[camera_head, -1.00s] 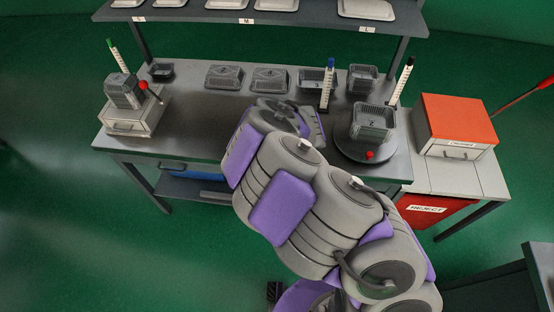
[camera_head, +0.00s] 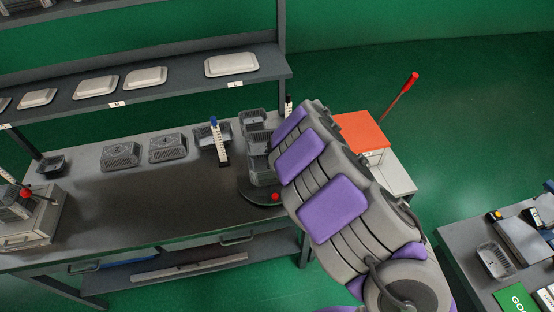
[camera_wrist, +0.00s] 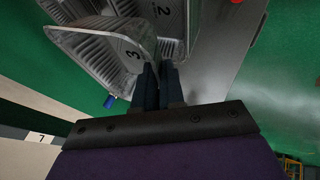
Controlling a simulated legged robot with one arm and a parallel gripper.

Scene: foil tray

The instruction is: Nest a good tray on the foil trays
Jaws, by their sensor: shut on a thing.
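In the wrist view my gripper (camera_wrist: 160,86) is shut on the rim of a foil tray marked 3 (camera_wrist: 112,52). A second tray, marked 2 (camera_wrist: 168,14), shows close beside it; I cannot tell whether they touch. In the head view my arm hides my gripper. A ribbed grey foil tray (camera_head: 262,176) sits on the round turntable (camera_head: 248,192), partly behind my arm. Another grey shape, likely the held tray (camera_head: 257,143), shows just above it. More foil trays (camera_head: 253,119) stand behind.
A post with a blue top (camera_head: 217,143) stands left of the turntable, by another tray. Two lidded trays (camera_head: 121,155) (camera_head: 168,147) lie along the bench back. An orange-topped box (camera_head: 362,132) is right. A side bench holds a tray (camera_head: 495,260). The bench's middle front is clear.

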